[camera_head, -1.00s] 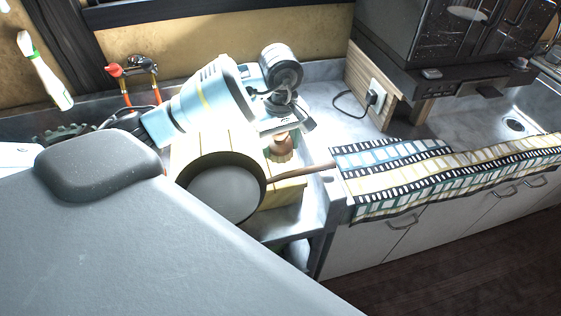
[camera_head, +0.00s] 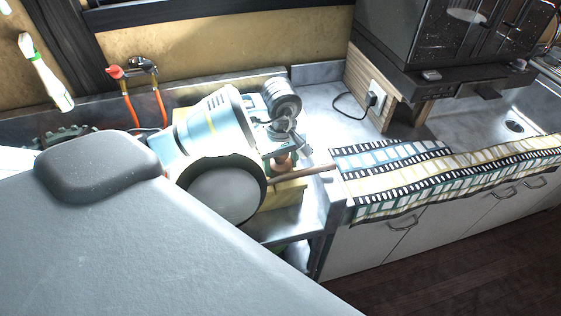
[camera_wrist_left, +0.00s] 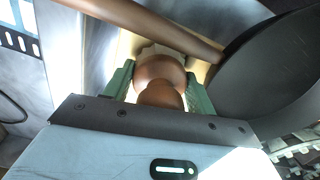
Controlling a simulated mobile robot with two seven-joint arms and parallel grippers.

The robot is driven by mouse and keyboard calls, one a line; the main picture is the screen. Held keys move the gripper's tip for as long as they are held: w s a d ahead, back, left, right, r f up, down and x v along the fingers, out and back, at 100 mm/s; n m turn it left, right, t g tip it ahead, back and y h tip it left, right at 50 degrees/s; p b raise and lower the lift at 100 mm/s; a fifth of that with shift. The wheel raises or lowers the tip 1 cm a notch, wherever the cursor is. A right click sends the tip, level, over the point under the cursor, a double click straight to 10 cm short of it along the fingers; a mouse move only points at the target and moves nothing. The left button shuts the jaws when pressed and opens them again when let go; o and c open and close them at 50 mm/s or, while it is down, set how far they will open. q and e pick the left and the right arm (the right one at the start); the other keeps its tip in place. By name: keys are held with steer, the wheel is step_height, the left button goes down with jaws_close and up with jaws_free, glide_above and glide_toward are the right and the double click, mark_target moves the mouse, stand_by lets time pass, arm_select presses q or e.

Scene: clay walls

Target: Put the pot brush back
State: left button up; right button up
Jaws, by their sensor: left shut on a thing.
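The pot brush, with a round brown wooden knob, shows in the head view (camera_head: 283,164) just behind the pan handle. In the left wrist view the brush (camera_wrist_left: 160,78) sits between the two green fingers, its pale bristle end partly hidden. My left gripper (camera_head: 284,154) is shut on its knob; it also shows in the left wrist view (camera_wrist_left: 160,90). The brush is close to the wooden handle; whether they touch I cannot tell. My right gripper is not in view.
A dark pan (camera_head: 226,192) lies in front of my left arm, its wooden handle (camera_head: 305,174) pointing right. A pale yellow board (camera_head: 288,194) shows beneath it. A patterned runner (camera_head: 400,168) covers the counter edge at right. Red-handled taps (camera_head: 116,72) stand behind left.

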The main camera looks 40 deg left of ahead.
arm_select(q)
steer(key=shift+f, duration=0.15)
steer(key=o, duration=0.8)
steer(key=shift+r, duration=0.35)
step_height(320, 180, up, 12)
steer(key=shift+f, duration=0.2)
steer(key=shift+f, duration=0.1)
